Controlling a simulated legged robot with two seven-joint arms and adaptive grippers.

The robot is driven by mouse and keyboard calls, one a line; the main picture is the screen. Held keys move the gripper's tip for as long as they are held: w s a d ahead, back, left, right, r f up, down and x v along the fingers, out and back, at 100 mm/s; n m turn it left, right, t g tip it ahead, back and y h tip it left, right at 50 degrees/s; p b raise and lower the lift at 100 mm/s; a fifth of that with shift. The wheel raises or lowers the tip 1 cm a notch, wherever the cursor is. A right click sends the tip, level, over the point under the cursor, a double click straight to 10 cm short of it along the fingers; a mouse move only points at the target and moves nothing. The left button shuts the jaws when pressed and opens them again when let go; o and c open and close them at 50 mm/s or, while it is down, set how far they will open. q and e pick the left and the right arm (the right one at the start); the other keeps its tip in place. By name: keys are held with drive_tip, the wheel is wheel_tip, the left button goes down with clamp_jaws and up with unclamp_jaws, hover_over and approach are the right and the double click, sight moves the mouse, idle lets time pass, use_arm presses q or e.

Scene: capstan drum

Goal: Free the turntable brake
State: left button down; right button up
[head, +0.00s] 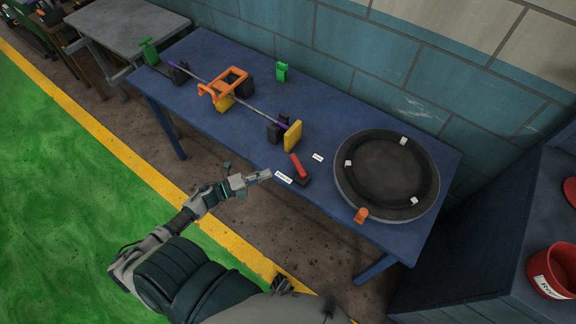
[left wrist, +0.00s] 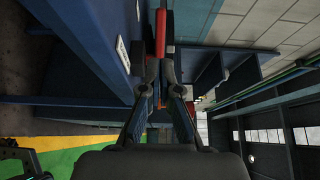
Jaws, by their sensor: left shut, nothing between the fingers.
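The turntable (head: 387,170) is a dark round disc with a raised ring and white marks, at the right end of the blue table. A red lever (head: 298,165) on a black base (head: 302,181) stands left of it, between two white labels. I take this lever for the brake; its label is too small to read. My left gripper (head: 264,175) is shut and empty at the table's front edge, left of the lever and apart from it. In the left wrist view, the red handle (left wrist: 162,25) shows beyond the fingertips (left wrist: 160,55). My right gripper is not in view.
The blue table (head: 330,200) also bears a rod on supports with an orange frame (head: 229,82), a yellow block (head: 292,136) and green pieces (head: 282,71). An orange piece (head: 361,215) sits at the turntable's front rim. A red bucket (head: 552,268) stands at far right.

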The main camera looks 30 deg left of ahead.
sight(294, 163)
use_arm(q)
drive_tip(key=x, duration=0.7)
drive_tip(key=shift+w, duration=0.3)
drive_tip(key=shift+w+d+f, duration=0.1)
drive_tip(key=shift+w+d, duration=0.1)
drive_tip(key=shift+w, duration=0.2)
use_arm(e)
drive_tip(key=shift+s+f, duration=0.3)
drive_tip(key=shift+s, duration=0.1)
use_arm(q)
drive_tip(key=shift+d, duration=0.25)
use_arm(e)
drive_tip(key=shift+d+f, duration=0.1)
